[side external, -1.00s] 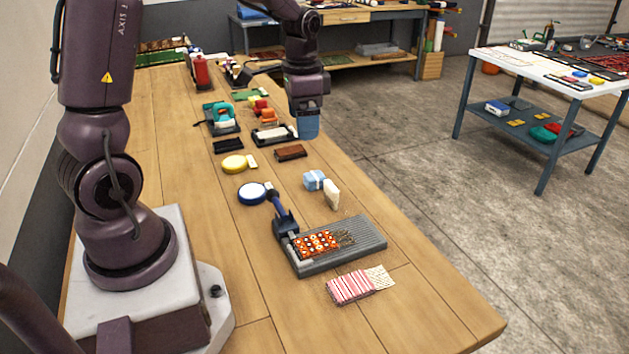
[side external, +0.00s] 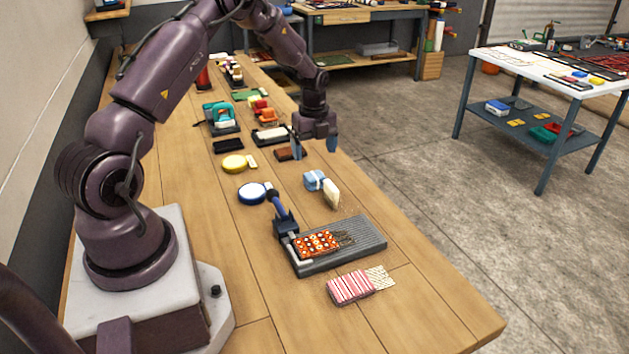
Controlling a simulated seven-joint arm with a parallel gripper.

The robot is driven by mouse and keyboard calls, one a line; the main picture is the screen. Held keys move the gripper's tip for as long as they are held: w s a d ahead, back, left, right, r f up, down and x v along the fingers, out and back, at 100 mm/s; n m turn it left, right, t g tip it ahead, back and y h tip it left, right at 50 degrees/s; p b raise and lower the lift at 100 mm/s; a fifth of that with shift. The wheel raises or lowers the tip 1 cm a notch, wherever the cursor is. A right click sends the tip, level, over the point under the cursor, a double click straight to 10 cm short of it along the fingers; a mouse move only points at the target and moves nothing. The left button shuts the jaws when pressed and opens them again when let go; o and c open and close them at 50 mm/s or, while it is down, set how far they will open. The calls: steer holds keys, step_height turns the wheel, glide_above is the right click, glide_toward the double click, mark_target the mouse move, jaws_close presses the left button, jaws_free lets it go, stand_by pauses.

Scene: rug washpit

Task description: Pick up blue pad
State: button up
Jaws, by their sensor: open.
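A light blue pad-like block (side external: 314,180) with a pale band around it lies on the wooden table, right of the middle. A cream block (side external: 331,194) stands against or just beside its front right side; I cannot tell if they touch.
A round white-topped blue tin (side external: 252,193) and a yellow round tin (side external: 233,163) lie to the left. A grey ridged tray (side external: 367,237) with an orange patterned piece and a blue-handled clamp stands nearer. A red-striped bundle (side external: 350,288) lies in front. The table's right side is clear.

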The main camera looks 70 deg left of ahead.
mark_target(314, 175)
step_height(314, 175, down, 8)
steer(key=shift+f, duration=0.25)
steer(key=c, duration=1)
steer(key=shift+r, duration=0.15)
steer(key=shift+w+r, duration=0.1)
steer(key=shift+r, duration=0.45)
steer(key=s+d+r, duration=0.7)
steer(key=s+r, duration=0.4)
steer(key=shift+s+d+r, duration=0.35)
steer(key=shift+s+d, duration=0.05)
